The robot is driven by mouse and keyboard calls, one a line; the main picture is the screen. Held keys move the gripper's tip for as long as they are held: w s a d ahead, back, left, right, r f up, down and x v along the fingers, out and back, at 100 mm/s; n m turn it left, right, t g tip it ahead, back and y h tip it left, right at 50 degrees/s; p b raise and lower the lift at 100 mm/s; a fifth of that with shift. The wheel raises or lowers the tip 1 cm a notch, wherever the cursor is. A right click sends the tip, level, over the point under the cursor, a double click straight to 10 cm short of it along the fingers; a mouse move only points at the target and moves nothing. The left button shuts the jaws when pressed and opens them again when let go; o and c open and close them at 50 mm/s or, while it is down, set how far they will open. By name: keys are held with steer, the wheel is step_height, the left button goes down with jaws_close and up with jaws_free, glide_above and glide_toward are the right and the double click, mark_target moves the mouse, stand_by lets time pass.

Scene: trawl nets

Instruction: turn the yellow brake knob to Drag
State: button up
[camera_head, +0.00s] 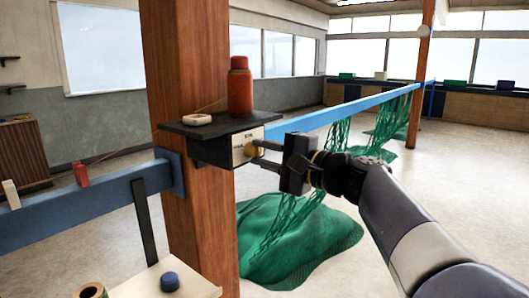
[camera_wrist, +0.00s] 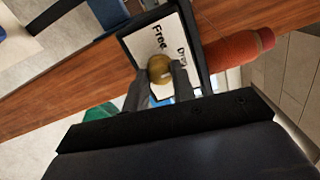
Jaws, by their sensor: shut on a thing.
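The yellow brake knob (camera_wrist: 160,68) sits on a white label plate (camera_wrist: 171,42) marked "Free" and "Drag", on the front of a dark box fixed to the wooden post. In the head view the knob (camera_head: 250,150) is partly covered by my fingers. My gripper (camera_head: 255,148) reaches in from the right and is shut on the knob. In the wrist view my two fingers (camera_wrist: 160,78) stand on either side of it. Which word the knob points to cannot be told.
A red-orange bottle (camera_head: 240,88) and a small white ring (camera_head: 197,119) stand on the shelf (camera_head: 220,125) above the knob. Green netting (camera_head: 290,235) hangs from a blue rail (camera_head: 345,108) and heaps on the floor behind my gripper. A wooden post (camera_head: 195,220) carries the shelf.

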stand_by(0.4)
steer(key=o, duration=1)
steer(key=b+v, duration=0.1)
steer(key=v, duration=1)
steer(key=shift+w+a, duration=0.1)
steer(key=p+x, duration=0.1)
steer(key=x, duration=1)
